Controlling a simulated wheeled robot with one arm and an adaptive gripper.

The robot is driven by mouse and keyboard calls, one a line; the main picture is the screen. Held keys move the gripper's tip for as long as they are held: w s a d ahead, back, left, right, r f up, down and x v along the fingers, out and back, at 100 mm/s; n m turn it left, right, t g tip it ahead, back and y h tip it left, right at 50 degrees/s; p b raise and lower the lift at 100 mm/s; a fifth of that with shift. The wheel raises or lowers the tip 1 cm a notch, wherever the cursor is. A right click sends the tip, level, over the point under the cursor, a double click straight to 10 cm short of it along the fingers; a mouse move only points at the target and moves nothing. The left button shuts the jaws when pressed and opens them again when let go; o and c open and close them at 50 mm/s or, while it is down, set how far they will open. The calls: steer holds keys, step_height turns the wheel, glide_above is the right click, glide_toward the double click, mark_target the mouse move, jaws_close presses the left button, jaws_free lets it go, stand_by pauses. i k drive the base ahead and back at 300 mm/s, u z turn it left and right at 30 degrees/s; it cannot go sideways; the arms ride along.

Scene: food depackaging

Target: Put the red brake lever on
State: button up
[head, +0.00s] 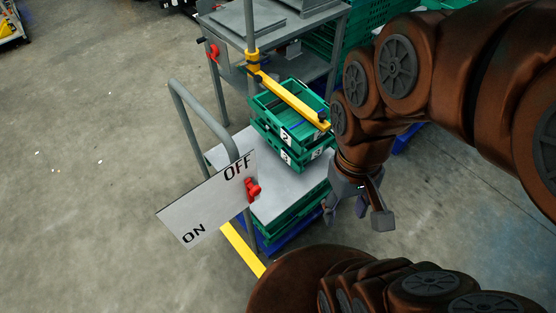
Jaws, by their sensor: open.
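The red brake lever (252,189) is on the grey cart frame, beside the right edge of a white sign plate (200,212). The plate reads OFF at its upper right and ON at its lower left. The lever is close to the OFF end. My gripper (356,214) is to the right of the lever and apart from it, with its fingers spread and nothing between them. How far it is from the lever in depth I cannot tell.
Green numbered crates (284,132) are stacked on the cart's grey top (238,153). A yellow bar (292,99) reaches over them. A second red lever (212,51) is on a grey shelf rack (317,66) behind. The floor (90,170) at left is clear.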

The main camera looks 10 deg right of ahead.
mark_target(253, 195)
steer(key=u, duration=1.85)
steer(key=k, duration=0.4)
steer(key=z, duration=0.95)
